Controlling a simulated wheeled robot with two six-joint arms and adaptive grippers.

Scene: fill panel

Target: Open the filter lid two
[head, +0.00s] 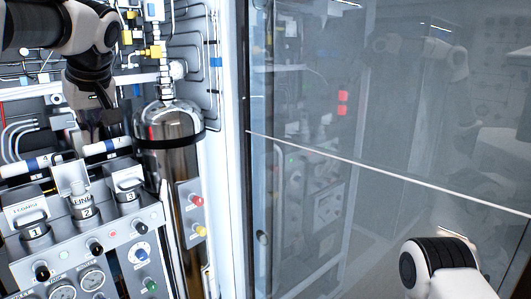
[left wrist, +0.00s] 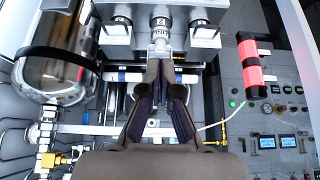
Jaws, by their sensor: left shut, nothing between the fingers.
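Filter two (head: 86,212) is the middle one of three numbered filters on the panel in the head view. Its lid (head: 72,178) stands raised, unlike the low, flatter lids of filter one (head: 25,212) and filter three (head: 127,184). Filter two also shows at the top middle of the left wrist view (left wrist: 161,22). My left gripper (head: 98,128) points down behind the filters, in front of the back wall; its fingertips (left wrist: 160,66) are shut and empty, close to lid two in the left wrist view. Contact cannot be told. My right gripper is out of view.
A shiny metal tank (head: 172,145) stands right of the filters. A white-and-blue pipe (head: 60,158) runs behind them. Gauges, knobs and buttons cover the panel front (head: 75,260). A large glass pane (head: 330,120) fills the right side.

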